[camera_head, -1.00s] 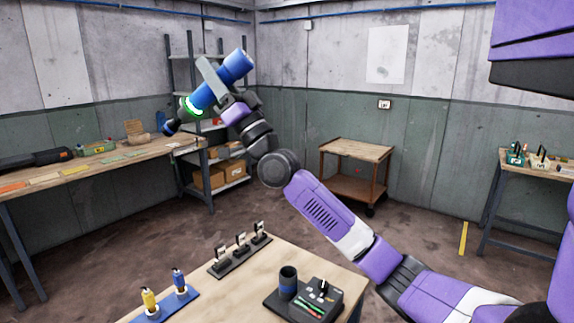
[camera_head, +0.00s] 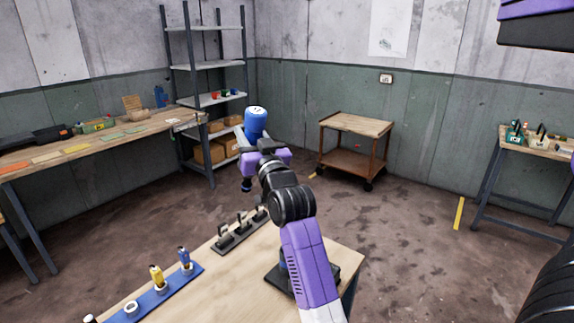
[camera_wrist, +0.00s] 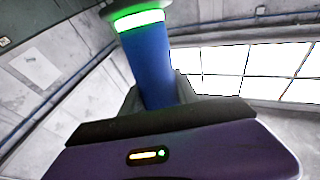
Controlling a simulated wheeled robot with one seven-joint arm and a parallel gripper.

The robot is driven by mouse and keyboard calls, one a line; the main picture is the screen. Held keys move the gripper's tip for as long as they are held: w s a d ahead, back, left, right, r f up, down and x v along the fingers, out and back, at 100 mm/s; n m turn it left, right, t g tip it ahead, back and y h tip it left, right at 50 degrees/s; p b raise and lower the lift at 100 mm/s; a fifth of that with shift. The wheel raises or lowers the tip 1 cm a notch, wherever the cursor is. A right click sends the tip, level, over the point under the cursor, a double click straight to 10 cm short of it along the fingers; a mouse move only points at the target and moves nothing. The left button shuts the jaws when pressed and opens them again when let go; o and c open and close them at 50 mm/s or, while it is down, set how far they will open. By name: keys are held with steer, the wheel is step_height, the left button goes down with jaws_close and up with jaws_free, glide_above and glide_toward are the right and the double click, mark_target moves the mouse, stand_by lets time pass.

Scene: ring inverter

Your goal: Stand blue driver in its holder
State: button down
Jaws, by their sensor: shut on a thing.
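The blue driver (camera_head: 256,122) is held in my gripper (camera_head: 254,145), above and beyond the near table. It stands close to upright, blue end up, with its dark lower end (camera_head: 246,185) showing below the gripper. In the wrist view the driver's blue body (camera_wrist: 150,65) rises between the jaws and bears a glowing green ring. A dark base (camera_head: 276,280) sits at the near table's right side, mostly hidden behind my arm; the dark cup seen on it earlier, possibly the holder, is largely covered.
The near table (camera_head: 215,290) carries a blue rack (camera_head: 152,302) with small yellow and blue tools, and a black rack (camera_head: 238,234). A long workbench (camera_head: 90,155) and shelves (camera_head: 207,65) are at left. A wooden cart (camera_head: 355,124) stands at the back. Floor between is clear.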

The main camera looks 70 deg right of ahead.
steer(key=s+d+f+m+g+h+p, duration=0.1)
steer(key=s+d+f+m+g+p, duration=0.1)
steer(key=s+f+g, duration=0.4)
step_height(320, 180, down, 4)
steer(key=s+d, duration=0.1)
steer(key=s, duration=0.2)
steer(key=shift+r+m+g+h+p, duration=0.2)
steer(key=shift+m+g+h+p, duration=0.1)
steer(key=shift+m, duration=0.1)
steer(key=shift+a, duration=0.15)
step_height(320, 180, down, 17)
steer(key=b, duration=1.5)
steer(key=shift+r+b, duration=0.2)
steer(key=shift+b, duration=0.2)
steer(key=shift+f, duration=0.2)
steer(key=c, duration=0.9)
jaws_free()
steer(key=shift+o, duration=0.3)
steer(key=shift+f, duration=0.2)
steer(key=b+v, duration=0.2)
steer(key=v, duration=0.5)
steer(key=shift+s+a+r, duration=0.15)
steer(key=shift+s+a, duration=0.1)
steer(key=shift+a, duration=0.05)
